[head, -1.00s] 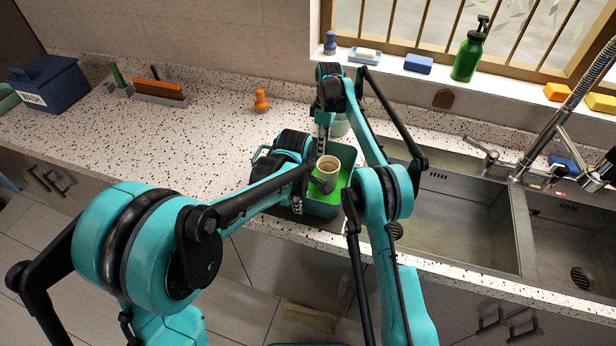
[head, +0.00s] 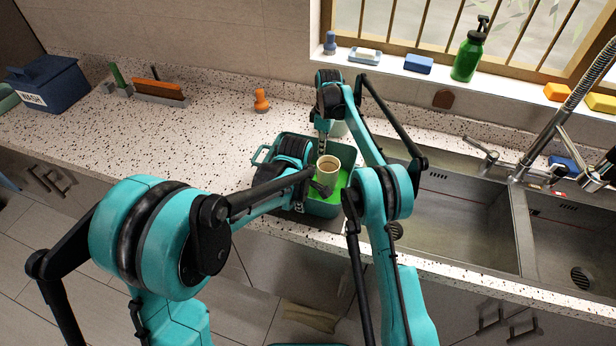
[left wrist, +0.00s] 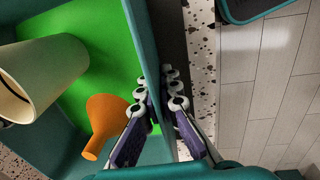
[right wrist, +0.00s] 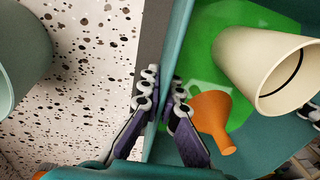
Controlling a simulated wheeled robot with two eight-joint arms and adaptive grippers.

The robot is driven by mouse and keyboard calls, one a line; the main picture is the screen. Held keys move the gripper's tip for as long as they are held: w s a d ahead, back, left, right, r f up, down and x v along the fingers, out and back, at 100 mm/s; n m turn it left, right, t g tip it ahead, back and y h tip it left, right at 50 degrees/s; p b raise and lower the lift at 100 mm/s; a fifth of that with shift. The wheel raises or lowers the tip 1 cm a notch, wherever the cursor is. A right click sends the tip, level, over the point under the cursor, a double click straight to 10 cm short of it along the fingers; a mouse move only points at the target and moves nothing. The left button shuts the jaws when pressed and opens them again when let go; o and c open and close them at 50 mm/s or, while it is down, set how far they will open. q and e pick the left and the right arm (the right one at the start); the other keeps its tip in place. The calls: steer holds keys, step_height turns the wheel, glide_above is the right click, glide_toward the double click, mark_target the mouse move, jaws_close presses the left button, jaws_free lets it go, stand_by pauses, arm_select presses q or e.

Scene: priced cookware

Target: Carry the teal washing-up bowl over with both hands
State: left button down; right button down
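The teal washing-up bowl (head: 322,209) stands at the counter's front, left of the sink, with a bright green bottom. In it are a cream cup (head: 328,166) and an orange funnel (left wrist: 106,115), which I cannot make out in the head view. My left gripper (head: 298,207) has its fingers on both sides of the bowl's near wall; in the left wrist view the fingertips (left wrist: 163,100) look closed on it. My right gripper (head: 322,147) straddles the far wall; in the right wrist view its fingertips (right wrist: 163,95) also look closed on it.
A pale green vessel (head: 339,128) stands just behind the bowl. The double steel sink (head: 455,225) with its tap is to the right. An orange stopper-like object (head: 261,100) and a blue bin (head: 48,84) are on the counter.

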arm_select(q)
steer(key=shift+r, duration=0.15)
arm_select(e)
steer(key=shift+r, duration=0.15)
